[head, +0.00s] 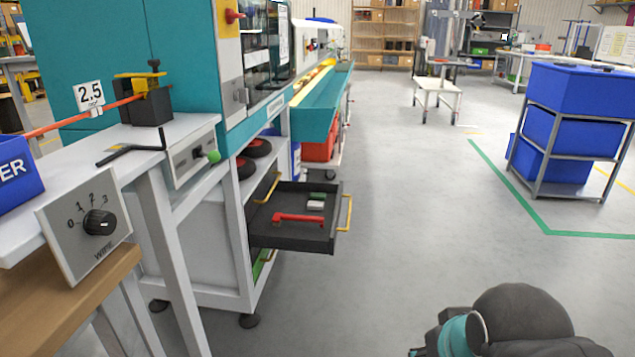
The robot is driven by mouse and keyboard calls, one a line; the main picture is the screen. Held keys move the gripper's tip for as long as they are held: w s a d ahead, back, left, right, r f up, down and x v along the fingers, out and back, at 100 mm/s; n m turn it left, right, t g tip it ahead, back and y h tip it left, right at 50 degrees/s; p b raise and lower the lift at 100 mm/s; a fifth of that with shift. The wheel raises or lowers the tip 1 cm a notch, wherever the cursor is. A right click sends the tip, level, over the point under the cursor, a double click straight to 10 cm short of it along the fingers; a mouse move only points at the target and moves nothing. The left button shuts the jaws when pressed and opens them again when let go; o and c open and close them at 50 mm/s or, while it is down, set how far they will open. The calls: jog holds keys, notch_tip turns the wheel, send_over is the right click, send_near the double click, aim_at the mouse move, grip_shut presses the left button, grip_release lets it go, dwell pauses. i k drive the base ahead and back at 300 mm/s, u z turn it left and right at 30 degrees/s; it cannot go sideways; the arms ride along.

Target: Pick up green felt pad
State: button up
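An open dark drawer (285,240) with yellow handles sticks out from under the teal machine. Inside it, toward the back right, lies a small dark green piece (318,195) that looks like the green felt pad; it is too small to be sure. A pale grey-white block (315,205) lies just in front of it, and a red-handled tool (298,219) lies nearer the drawer's front. Part of my arm shows at the bottom right, well apart from the drawer. My gripper is not in view.
The white workbench (150,140) with a knob panel (88,225) stands at the left, beside the drawer. A rack of blue bins (570,125) stands at the right, near a green floor line (510,190). The grey floor between is clear.

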aim_at(319, 196)
jog(key=z, duration=0.65)
jog(key=i, duration=3.6)
jog(key=u, duration=3.85)
